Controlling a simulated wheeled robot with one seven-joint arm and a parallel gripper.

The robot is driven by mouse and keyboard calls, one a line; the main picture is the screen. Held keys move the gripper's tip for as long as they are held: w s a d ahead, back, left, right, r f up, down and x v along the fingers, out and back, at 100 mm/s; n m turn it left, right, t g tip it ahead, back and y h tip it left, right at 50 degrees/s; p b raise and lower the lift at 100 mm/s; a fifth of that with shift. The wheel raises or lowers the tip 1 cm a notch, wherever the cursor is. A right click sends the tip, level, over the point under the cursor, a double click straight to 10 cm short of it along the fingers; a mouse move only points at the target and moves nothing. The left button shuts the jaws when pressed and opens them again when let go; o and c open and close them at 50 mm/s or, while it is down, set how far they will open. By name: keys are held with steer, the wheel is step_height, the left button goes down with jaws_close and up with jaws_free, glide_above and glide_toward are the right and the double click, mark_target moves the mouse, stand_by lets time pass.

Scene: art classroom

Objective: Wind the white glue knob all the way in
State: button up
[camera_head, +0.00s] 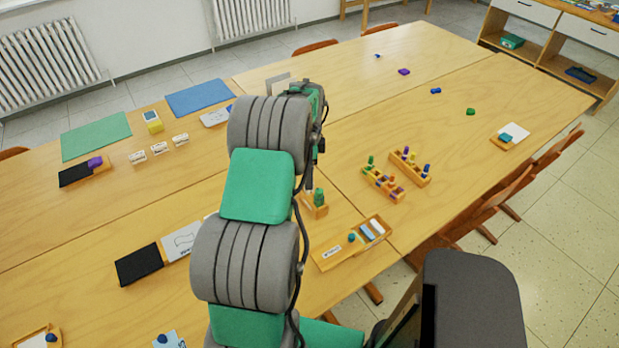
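I cannot pick out a white glue knob for certain. A wooden tray (330,262) near the table's front edge holds a white piece (376,226), a blue piece (367,233) and a small teal knob (351,238). Which of these belongs to the glue is too small to tell. Several small white labelled pieces (159,148) also lie on the left table. My arm reaches up and away over the tables, and its far end is near the middle of the view. My gripper's fingers are hidden behind the arm, so their opening and any contact do not show.
Two wooden peg racks (410,167) and a green-topped block (319,197) stand right of my arm. A green mat (96,136), a blue mat (198,97) and a black pad (139,265) lie left. Chairs line the right edge. The far right tabletop is mostly clear.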

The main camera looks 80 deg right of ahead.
steer(key=shift+f+b, duration=0.65)
steer(key=shift+f, duration=0.4)
steer(key=c, duration=1.6)
steer(key=shift+c, duration=0.2)
steer(key=n, duration=0.5)
steer(key=shift+b, duration=0.3)
steer(key=n, duration=0.6)
steer(key=shift+n, duration=0.3)
steer(key=o, duration=1.6)
steer(key=shift+o, duration=0.2)
